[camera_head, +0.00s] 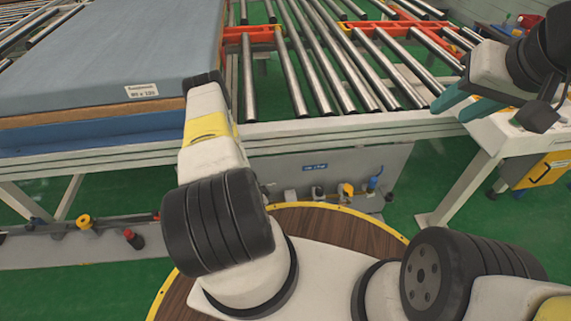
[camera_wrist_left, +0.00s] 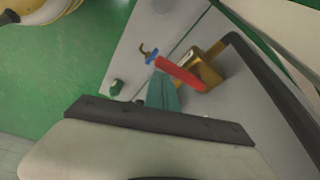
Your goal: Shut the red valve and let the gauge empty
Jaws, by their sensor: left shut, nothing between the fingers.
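The red valve handle (camera_wrist_left: 180,72) shows in the left wrist view, slanting across a grey panel, with a blue collar at its upper left end and a brass-coloured fitting (camera_wrist_left: 208,68) to its right. My left gripper (camera_wrist_left: 162,92) is shut and empty; its teal fingers lie just below the handle in the picture, and I cannot tell whether they touch it. In the head view the left gripper is hidden beyond my arm. My right gripper (camera_head: 464,103) is open and empty at the upper right. I cannot make out a gauge in either view.
A roller conveyor (camera_head: 330,130) spans the back, with a grey mattress (camera_head: 105,50) on its left. Below its front edge is a grey panel (camera_head: 295,172) with small fittings. A white table (camera_head: 525,132) stands at the right. Green floor is open between panel and table.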

